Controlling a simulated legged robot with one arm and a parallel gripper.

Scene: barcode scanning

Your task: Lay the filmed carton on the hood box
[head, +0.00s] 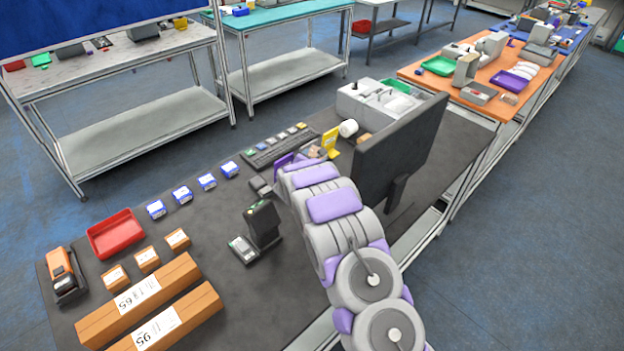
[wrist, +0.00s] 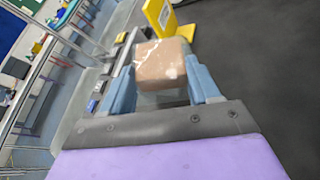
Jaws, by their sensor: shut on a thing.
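The filmed carton (wrist: 160,62) is a small brown box with glossy white glints on its top. In the wrist view it sits between the two blue-grey fingers of my gripper (wrist: 163,78), which is shut on it. In the head view the carton (head: 314,153) shows small beyond my gripper (head: 300,158), just in front of a yellow stand. Whether it touches the table is unclear. I cannot tell for sure which thing is the hood box; a light grey box (head: 352,104) with white contents stands at the back of the table, beyond the carton.
The yellow stand (head: 330,139) also shows in the wrist view (wrist: 160,17). A black monitor (head: 402,150) stands right of my arm.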

